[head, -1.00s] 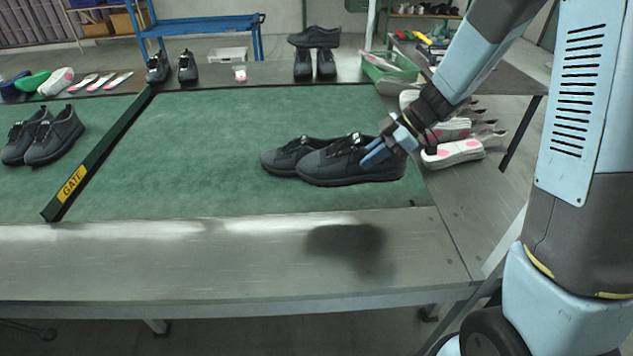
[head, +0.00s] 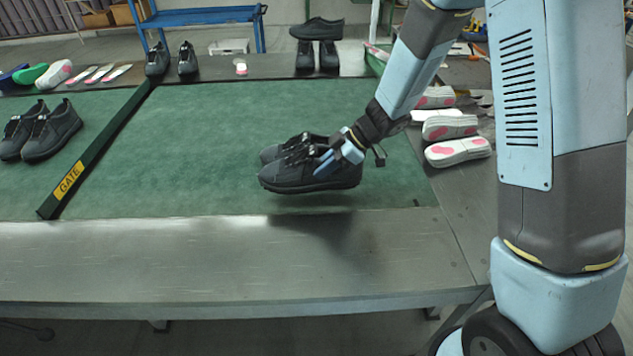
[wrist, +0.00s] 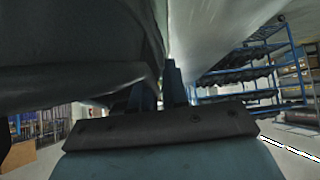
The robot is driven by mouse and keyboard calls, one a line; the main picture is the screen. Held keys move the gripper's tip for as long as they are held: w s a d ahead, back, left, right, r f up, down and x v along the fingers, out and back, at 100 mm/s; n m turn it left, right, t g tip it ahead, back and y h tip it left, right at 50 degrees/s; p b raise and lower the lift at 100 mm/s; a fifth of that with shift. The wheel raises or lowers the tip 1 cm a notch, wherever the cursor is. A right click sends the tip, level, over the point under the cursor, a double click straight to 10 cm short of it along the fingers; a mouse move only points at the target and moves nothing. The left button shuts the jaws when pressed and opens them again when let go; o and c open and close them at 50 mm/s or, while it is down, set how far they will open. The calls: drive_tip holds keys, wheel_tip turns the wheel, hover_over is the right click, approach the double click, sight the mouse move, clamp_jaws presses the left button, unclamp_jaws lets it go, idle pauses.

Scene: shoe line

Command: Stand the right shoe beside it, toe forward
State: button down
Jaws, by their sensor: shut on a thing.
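A black shoe (head: 302,178) is held in my gripper (head: 328,163), which is shut on its heel end. The shoe's toe points left in the head view, and it hangs a little above the green mat (head: 200,150), with a shadow below. A second black shoe (head: 268,153) shows just behind it, mostly hidden, also toe left. Whether the two touch I cannot tell. In the wrist view the held shoe (wrist: 75,85) is a large dark shape at the left, and the gripper's blue fingers (wrist: 160,90) reach up beside it.
A black bar marked GATE (head: 100,148) crosses the mat at the left, with another black pair (head: 42,132) beyond it. White soles with pink patches (head: 458,150) lie right of the mat. More shoes (head: 318,55) stand along the back strip. The mat's middle is clear.

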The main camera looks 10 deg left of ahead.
sight(316, 184)
drive_tip(key=shift+w+x, duration=0.1)
drive_tip(key=shift+x, duration=0.55)
drive_tip(key=shift+w+x, duration=0.15)
drive_tip(key=shift+x, duration=0.45)
drive_tip(key=shift+a+f, duration=0.2)
drive_tip(key=shift+f, duration=1.65)
drive_tip(key=c, duration=1.1)
unclamp_jaws()
drive_tip(key=shift+c, duration=0.2)
